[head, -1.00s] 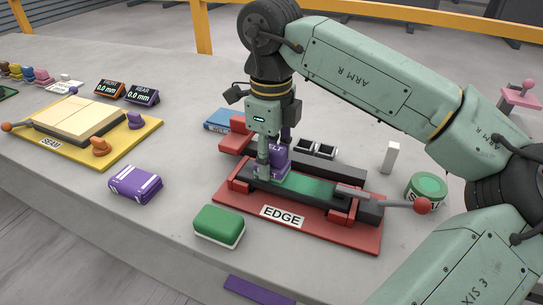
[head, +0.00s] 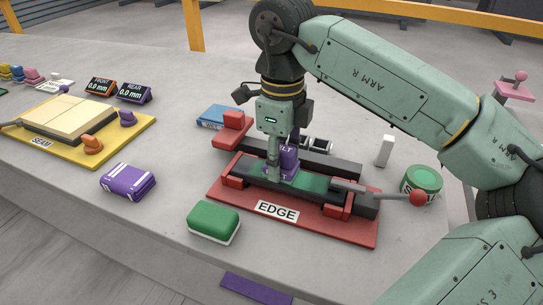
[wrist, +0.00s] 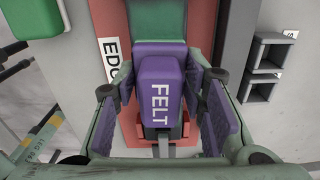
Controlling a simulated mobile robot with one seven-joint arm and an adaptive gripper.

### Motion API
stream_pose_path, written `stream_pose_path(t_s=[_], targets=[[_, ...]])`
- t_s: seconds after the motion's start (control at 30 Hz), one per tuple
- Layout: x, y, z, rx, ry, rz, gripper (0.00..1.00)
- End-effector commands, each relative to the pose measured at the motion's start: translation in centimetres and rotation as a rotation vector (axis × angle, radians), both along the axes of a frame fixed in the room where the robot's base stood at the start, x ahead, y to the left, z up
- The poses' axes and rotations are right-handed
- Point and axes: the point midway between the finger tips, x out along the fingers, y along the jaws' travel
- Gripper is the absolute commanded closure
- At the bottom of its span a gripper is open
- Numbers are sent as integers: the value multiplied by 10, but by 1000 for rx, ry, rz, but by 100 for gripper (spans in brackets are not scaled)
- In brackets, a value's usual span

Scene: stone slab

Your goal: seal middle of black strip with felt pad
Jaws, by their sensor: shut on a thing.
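The black strip (head: 364,202) lies clamped in the red EDGE fixture (head: 340,232), with a green stretch (head: 312,184) along its middle. The felt pad (head: 289,157) is a purple block labelled FELT. My gripper (head: 281,170) is shut on it, pointing down over the left-middle part of the strip. The pad appears to rest on the strip; exact contact is hidden. In the wrist view the felt pad (wrist: 158,90) sits between the fingers, and green surface (wrist: 158,18) shows beyond it. The strip directly beneath the pad is hidden.
A lever with a red knob (head: 418,197) sticks out right, near a green tin (head: 421,183). A green-and-white block (head: 214,221) and purple pack (head: 128,182) lie in front and left. The yellow SEAM board (head: 60,164) is further left. A white upright block (head: 385,150) stands behind.

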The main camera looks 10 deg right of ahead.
Motion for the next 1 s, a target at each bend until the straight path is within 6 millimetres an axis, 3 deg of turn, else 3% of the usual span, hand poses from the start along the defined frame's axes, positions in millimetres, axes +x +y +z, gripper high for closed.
stream_pose_path(t_s=[1.0], targets=[[-32,-50,-1,-1,1,-1,88]])
